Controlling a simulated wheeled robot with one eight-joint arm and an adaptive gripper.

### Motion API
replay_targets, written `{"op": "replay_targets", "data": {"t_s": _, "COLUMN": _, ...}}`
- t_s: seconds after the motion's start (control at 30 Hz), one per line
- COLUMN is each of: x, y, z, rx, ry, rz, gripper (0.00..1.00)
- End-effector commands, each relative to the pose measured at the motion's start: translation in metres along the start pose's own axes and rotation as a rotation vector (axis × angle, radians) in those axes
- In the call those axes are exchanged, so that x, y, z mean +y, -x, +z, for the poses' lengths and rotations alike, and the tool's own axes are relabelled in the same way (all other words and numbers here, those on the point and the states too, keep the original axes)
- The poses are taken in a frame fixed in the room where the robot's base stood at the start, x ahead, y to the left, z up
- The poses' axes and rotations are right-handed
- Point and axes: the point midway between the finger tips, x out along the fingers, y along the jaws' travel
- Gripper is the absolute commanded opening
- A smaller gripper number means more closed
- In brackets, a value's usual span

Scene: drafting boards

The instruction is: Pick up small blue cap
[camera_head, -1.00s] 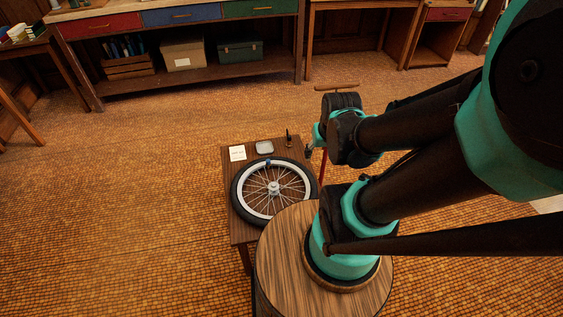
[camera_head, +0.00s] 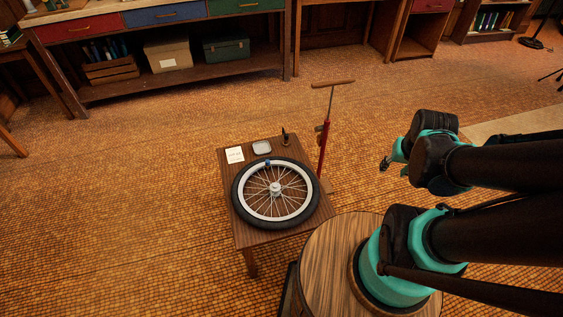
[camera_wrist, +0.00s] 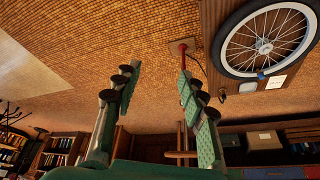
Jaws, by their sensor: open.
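The small blue cap (camera_head: 268,161) sits at the far edge of a bicycle wheel (camera_head: 301,205), by the rim. It also shows as a tiny blue spot in the wrist view (camera_wrist: 261,76). The wheel lies flat on a small wooden table (camera_head: 246,240). My gripper (camera_head: 385,164) is in the air to the right of the table, well apart from the cap.
A red floor pump (camera_head: 323,149) stands at the table's right side. A white card (camera_head: 235,155), a small grey dish (camera_head: 262,148) and a small dark upright item (camera_head: 285,136) are at the table's back. A workbench (camera_head: 190,83) stands behind. Tiled floor between is clear.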

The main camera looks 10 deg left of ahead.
Motion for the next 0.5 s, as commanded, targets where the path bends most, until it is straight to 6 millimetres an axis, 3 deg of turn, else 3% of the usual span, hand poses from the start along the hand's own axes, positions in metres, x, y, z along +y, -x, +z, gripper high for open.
{"op": "replay_targets", "data": {"t_s": 0.5, "x": -0.024, "y": -0.001, "z": -0.038, "rx": -0.034, "ry": 0.158, "rz": -0.027, "gripper": 0.42}}
